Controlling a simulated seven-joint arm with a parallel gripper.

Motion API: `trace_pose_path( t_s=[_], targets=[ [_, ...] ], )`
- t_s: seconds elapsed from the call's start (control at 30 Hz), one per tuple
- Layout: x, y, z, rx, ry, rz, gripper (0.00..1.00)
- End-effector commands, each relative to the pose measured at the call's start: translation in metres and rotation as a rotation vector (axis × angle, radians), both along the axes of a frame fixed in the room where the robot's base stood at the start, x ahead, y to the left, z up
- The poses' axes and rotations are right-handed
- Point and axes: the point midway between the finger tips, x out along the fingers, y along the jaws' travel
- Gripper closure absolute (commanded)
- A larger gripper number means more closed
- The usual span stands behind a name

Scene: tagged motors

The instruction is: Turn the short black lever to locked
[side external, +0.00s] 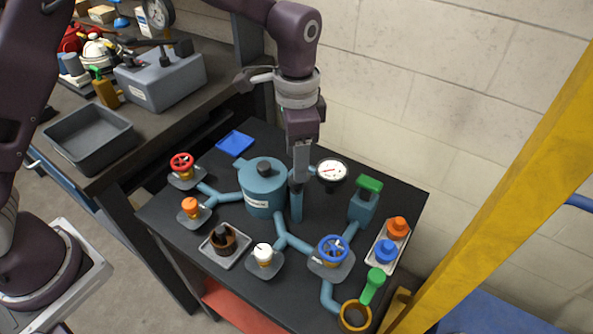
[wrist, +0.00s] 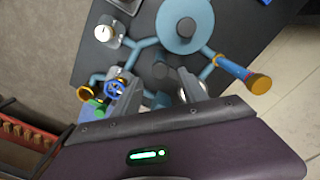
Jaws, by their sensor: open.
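My gripper (side external: 298,182) points down just right of the teal tank (side external: 262,190), near the white dial gauge (side external: 331,171). In the wrist view my gripper (wrist: 160,90) has its two grey fingers apart, with small dark round parts (wrist: 160,70) visible between them. I see no object held. I cannot clearly pick out a short black lever on the pipework. A dark bar-like handle (side external: 150,42) sits on the grey box on the back bench, but I cannot tell if it is the lever. Part of the pipework behind my gripper is hidden.
Around the tank stand a red handwheel (side external: 182,161), an orange knob (side external: 190,206), a white knob (side external: 263,252), a blue handwheel (side external: 333,249) and a green-topped valve (side external: 368,185). Two trays hold loose parts. A yellow post (side external: 510,190) rises at the right.

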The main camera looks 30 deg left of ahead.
Motion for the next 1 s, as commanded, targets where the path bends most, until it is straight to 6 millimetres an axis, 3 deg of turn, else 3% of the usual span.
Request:
trace_pose_path(
  t_s=[0.2,0.5,0.57,0.77,1.0],
  targets=[
    [0.000,0.000,-0.037,0.000,0.001,0.002,0.50],
    [0.000,0.000,-0.044,-0.001,-0.001,0.002,0.50],
    [0.000,0.000,-0.043,-0.001,-0.001,0.002,0.57],
    [0.000,0.000,-0.043,-0.001,-0.001,0.003,0.97],
    [0.000,0.000,-0.043,-0.001,-0.001,0.012,1.00]
  ],
)
